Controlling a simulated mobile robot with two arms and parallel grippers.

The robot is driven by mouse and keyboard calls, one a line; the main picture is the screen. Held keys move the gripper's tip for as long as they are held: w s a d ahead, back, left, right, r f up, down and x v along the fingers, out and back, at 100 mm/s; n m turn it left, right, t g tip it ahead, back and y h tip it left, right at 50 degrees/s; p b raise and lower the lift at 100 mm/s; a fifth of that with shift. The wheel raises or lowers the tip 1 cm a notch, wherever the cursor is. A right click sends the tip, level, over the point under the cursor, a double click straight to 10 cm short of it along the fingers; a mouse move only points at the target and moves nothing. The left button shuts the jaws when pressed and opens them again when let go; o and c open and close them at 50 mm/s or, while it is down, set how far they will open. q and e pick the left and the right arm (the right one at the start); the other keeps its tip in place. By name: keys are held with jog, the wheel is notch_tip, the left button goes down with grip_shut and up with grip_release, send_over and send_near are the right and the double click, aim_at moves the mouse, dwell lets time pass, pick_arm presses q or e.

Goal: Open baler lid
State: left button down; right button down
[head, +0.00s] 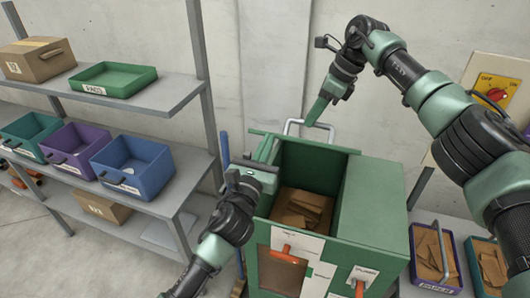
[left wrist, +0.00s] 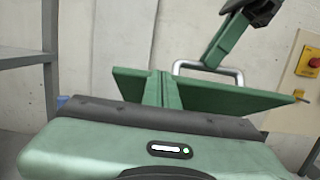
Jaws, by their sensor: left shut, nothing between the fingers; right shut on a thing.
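The green baler (head: 375,205) has its top open, with brown cardboard (head: 303,208) inside. Its green lid (head: 325,147) stands raised at the back of the opening, seen nearly edge-on; it also shows in the left wrist view (left wrist: 225,97). A pale metal loop handle (head: 290,127) rises from the lid's edge, also in the left wrist view (left wrist: 238,75). My right gripper (head: 315,114) is shut on this handle. My left gripper (head: 269,150) is shut and empty at the opening's left edge, close to the lid; whether it touches is unclear.
A shelf rack (head: 180,95) with bins and boxes stands at the left. Orange levers (head: 285,255) are on the baler's front. Cardboard bins (head: 437,255) stand at the right, below a yellow switch panel (head: 495,95). A concrete wall is behind.

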jog(key=c, duration=1.5)
grip_release()
jog(key=shift+s+f, duration=0.3)
jog(key=shift+f, duration=0.3)
jog(key=shift+o, duration=0.5)
jog(key=shift+w+d, duration=0.1)
jog(key=shift+w, duration=0.15)
pick_arm(q)
jog(key=shift+w, duration=0.4)
pick_arm(e)
jog(key=shift+r, duration=0.15)
